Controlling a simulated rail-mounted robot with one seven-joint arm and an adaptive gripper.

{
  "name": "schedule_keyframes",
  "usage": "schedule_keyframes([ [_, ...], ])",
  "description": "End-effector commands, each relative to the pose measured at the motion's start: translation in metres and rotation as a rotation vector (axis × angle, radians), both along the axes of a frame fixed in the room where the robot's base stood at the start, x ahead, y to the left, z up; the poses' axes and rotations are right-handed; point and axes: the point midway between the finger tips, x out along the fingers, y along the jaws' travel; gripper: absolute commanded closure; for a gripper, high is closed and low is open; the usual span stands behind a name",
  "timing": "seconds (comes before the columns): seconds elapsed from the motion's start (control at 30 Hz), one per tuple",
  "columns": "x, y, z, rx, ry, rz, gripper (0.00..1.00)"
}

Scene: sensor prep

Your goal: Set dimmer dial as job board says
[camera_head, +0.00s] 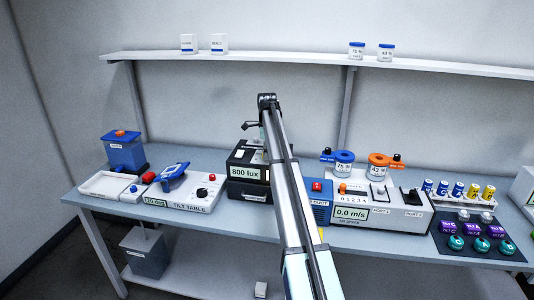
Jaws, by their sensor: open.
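A black box (238,191) with a lit display (244,172) reading "800 lux" stands at the middle of the bench. My arm crosses in front of its right side, and I cannot make out a dimmer dial on it. My gripper (252,126) is at the far end of my arm, above and behind the black box as pictured. Only a small dark hooked part shows left of the arm, apparently an open finger; the rest is hidden. I see nothing held. No job board can be made out in this view.
A tilt table unit (205,195) with a black knob stands left. A blue duct unit (320,205) and a white "0.0 m/s" unit (385,215) stand right, near batteries and a dark mat (465,240). A shelf (290,58) runs above.

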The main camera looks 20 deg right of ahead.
Motion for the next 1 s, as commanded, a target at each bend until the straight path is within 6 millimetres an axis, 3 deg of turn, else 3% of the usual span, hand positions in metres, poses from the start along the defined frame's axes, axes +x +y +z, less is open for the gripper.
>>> schedule_keyframes([
  [0.17, 0.001, -0.001, 0.017, -0.001, -0.002, 0.0, 0.32],
  [0.6, 0.001, 0.0, 0.097, 0.0, 0.0, 0.0, 0.32],
  [0.8, 0.0, 0.0, 0.115, 0.0, 0.001, 0.0, 0.32],
  [1.0, -0.001, 0.0, 0.119, 0.001, 0.002, 0.0, 0.32],
])
